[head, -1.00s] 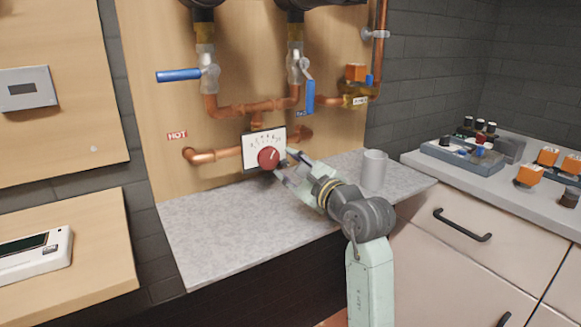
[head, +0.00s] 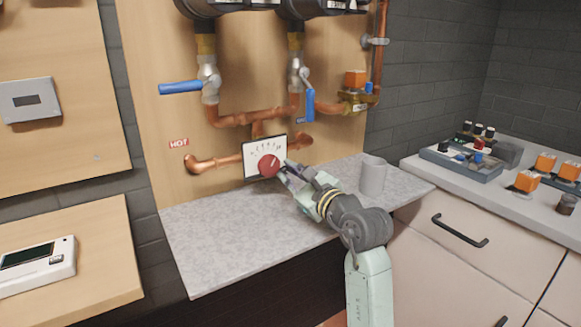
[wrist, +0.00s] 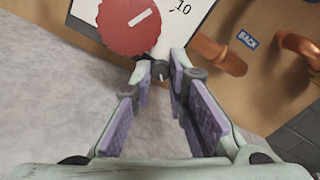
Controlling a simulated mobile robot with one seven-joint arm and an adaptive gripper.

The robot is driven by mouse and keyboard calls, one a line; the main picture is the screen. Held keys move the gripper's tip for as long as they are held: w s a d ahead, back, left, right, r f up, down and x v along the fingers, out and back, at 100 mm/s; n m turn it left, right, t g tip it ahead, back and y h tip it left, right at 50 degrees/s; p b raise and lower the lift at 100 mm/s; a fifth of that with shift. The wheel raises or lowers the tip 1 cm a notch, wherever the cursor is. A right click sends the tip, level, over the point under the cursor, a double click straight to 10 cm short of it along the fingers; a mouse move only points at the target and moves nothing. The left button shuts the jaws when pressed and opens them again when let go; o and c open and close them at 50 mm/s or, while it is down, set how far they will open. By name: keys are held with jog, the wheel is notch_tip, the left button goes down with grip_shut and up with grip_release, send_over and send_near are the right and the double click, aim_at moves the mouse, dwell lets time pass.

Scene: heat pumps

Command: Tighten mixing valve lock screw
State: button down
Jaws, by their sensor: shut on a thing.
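The mixing valve has a white scale plate (head: 252,158) with a red round knob (head: 269,166) on the copper pipes above the counter. In the wrist view the red knob (wrist: 130,24) has a white pointer line. A small dark lock screw (wrist: 160,70) sits just below the knob. My gripper (head: 287,170) reaches the valve from the lower right. In the wrist view the fingertips of my gripper (wrist: 159,66) are close together around the lock screw, shut on it. The screw's shaft is hidden.
A grey cup (head: 373,175) stands on the grey counter (head: 240,235), right of my arm. Blue lever handles (head: 181,87) and copper pipes (head: 240,118) are above the valve. The counter's left and front are clear.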

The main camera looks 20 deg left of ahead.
jog(key=shift+r+m+p, duration=0.2)
jog(key=shift+m+p, duration=0.3)
jog(key=shift+m, duration=0.4)
jog(key=shift+f, duration=0.15)
jog(key=c, duration=1.5)
grip_release()
jog(key=shift+c, duration=0.2)
jog(key=v, duration=1.2)
